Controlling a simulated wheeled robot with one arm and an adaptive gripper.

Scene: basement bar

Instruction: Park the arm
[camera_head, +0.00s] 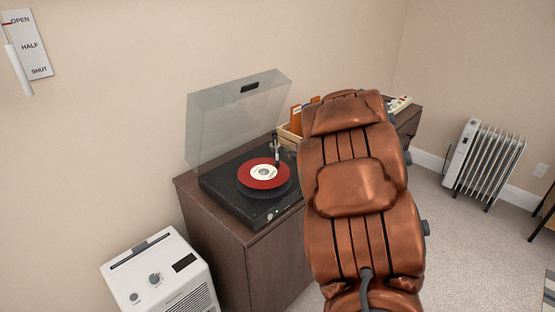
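A black record player (232,200) stands on a dark brown cabinet, its clear lid (235,115) raised at the back. A red record (258,183) with a pale centre label lies on its dark platter. The tonearm (277,150) shows small, at the far right of the deck, near the record's right edge. I cannot tell whether its tip is over the record or on a rest. A brown form in the foreground hides the deck's right side. My gripper is not in view.
The cabinet (250,265) stands against the wall. A wooden crate (290,137) with orange sleeves is behind the deck. A white appliance (160,280) stands front left, a radiator (484,163) at right. A wall sign (30,46) reads OPEN, HALF, SHUT. Carpet (470,250) is clear at right.

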